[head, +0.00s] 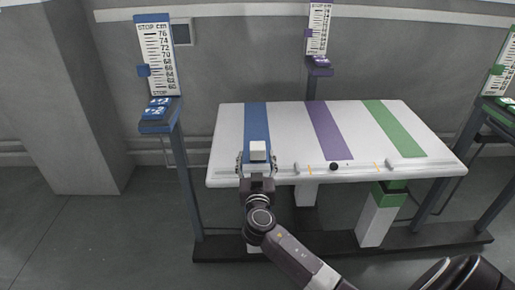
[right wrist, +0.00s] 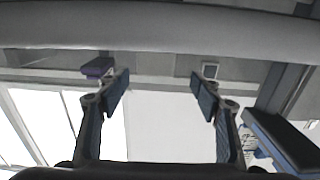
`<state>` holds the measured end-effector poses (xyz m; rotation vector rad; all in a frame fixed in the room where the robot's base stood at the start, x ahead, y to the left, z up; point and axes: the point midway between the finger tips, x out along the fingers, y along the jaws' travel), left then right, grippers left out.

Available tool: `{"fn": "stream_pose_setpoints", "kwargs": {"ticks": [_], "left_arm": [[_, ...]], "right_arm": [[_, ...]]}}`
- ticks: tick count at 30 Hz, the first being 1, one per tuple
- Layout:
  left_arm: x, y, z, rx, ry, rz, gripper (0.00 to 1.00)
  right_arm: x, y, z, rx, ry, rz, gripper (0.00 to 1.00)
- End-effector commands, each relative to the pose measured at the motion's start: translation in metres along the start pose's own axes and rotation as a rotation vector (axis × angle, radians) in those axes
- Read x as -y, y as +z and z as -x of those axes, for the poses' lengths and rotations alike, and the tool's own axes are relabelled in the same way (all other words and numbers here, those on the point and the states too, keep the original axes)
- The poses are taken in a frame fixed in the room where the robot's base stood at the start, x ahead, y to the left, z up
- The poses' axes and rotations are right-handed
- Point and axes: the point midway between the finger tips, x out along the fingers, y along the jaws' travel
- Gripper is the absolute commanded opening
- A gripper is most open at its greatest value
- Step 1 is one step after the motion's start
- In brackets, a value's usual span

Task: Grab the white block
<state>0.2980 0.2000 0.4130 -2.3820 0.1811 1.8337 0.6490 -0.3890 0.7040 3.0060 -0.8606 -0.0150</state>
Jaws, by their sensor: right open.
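The white block (head: 257,150) shows in the head view at the front end of the blue stripe, near the front edge of the white table (head: 290,120). My right gripper (head: 257,166) is open at the front edge, with its fingers to the left and right of the block in this view. I cannot tell whether they touch it. In the right wrist view the two fingers (right wrist: 160,92) stand wide apart; a pale area shows between them, and I cannot tell whether it is the block. My left gripper is not in view.
The table also has a purple stripe (head: 328,130), a green stripe (head: 393,128) and a black knob (head: 333,166) at its front. Blue (head: 160,114), purple (head: 319,66) and green (head: 499,104) control stands with scales surround it. Floor at left is clear.

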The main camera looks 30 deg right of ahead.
Motion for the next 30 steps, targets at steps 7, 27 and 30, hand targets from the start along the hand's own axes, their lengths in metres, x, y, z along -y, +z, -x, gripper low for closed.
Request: {"fn": "stream_pose_setpoints", "kwargs": {"ticks": [7, 27, 30], "left_arm": [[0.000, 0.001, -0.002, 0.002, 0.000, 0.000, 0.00], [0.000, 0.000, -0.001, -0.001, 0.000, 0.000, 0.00], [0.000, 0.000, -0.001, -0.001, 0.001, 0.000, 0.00]], "right_arm": [[-0.004, -0.001, -0.030, -0.002, 0.002, 0.003, 0.59], [-0.006, 0.002, -0.069, 0.001, 0.000, 0.001, 0.49], [-0.006, 0.002, -0.069, 0.001, 0.000, 0.001, 0.39]]}}
